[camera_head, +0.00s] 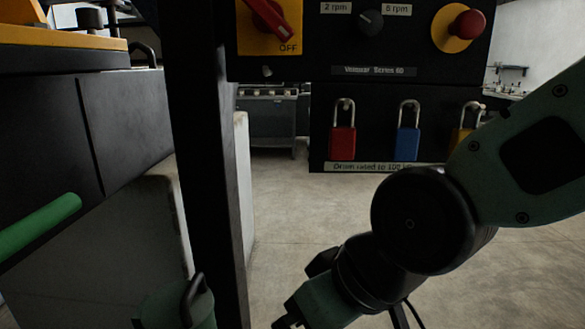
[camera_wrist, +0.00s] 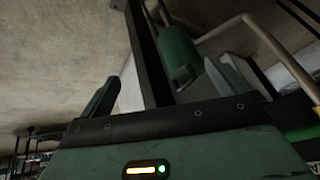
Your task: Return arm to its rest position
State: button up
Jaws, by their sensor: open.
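My arm comes in from the right in the head view and bends down past the control panel (camera_head: 370,72). My gripper (camera_wrist: 168,75) shows in the wrist view as a green body with a black bar and dark fingers. It is open, with nothing held between the fingers. In the head view the end of my arm is low at the bottom edge, and the fingertips are cut off or hidden there. The arm partly covers a yellow padlock (camera_head: 464,137) on the panel.
A red padlock (camera_head: 342,143) and a blue padlock (camera_head: 408,142) hang on the panel. Above are a red switch handle (camera_head: 270,18) at OFF, a black knob (camera_head: 370,22) and a red button (camera_head: 467,24). A dark post (camera_head: 205,150) stands left.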

jog(key=s+d+f+g+h+p, duration=0.1)
jog(key=s+d+f+g+h, duration=0.15)
jog(key=d, duration=0.35)
jog(key=s+d+f+g+h, duration=0.1)
jog(key=s+d+h, duration=0.1)
jog(key=s+d, duration=0.35)
notch_tip(320, 180, up, 18)
jog(key=w+p, duration=0.1)
jog(key=p, duration=1.7)
jog(key=shift+w+d, duration=0.2)
jog(key=shift+d, duration=0.15)
